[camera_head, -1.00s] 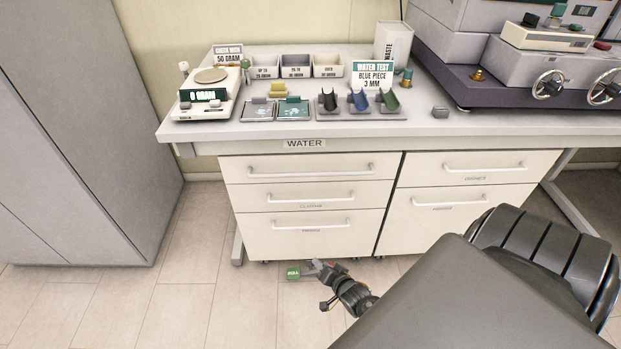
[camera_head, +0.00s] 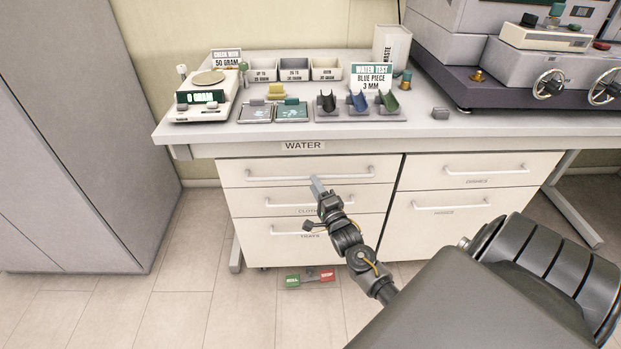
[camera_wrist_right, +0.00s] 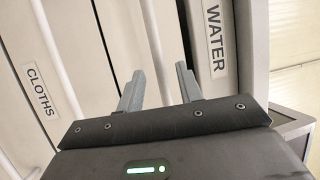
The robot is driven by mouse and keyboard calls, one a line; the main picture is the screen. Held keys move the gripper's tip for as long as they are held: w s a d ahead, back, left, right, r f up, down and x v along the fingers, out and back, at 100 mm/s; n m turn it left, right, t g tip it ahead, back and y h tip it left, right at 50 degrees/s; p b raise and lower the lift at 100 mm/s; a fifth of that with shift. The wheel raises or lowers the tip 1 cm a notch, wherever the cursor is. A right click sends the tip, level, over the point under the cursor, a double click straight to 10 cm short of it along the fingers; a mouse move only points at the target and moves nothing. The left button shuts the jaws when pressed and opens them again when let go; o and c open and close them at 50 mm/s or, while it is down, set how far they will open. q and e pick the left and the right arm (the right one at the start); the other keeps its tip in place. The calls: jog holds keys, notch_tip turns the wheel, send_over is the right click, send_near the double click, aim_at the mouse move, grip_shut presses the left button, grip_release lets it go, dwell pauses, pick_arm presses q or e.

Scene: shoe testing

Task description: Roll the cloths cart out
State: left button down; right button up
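The cloths cart (camera_head: 240,232) is a cream unit with three drawers under the left part of the bench. Its middle drawer has a CLOTHS label, which shows in the wrist view (camera_wrist_right: 38,91). At its foot are a green pedal (camera_head: 292,281) and a red pedal (camera_head: 327,276). My right gripper (camera_head: 318,185) is in front of the upper drawers. In the wrist view the right gripper (camera_wrist_right: 160,88) has its fingers apart, with the top drawer's bar handle (camera_wrist_right: 152,40) running between them; contact cannot be told. My left gripper is out of view.
The bench (camera_head: 190,140) with its WATER label overhangs the cart and carries a scale (camera_head: 208,95), bins and small holders. A second drawer unit (camera_head: 475,205) stands close on the right. A grey cabinet (camera_head: 75,130) stands left. The floor in front is free.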

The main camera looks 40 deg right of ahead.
jog(key=shift+x, duration=2.05)
jog(key=shift+c, duration=0.4)
grip_shut()
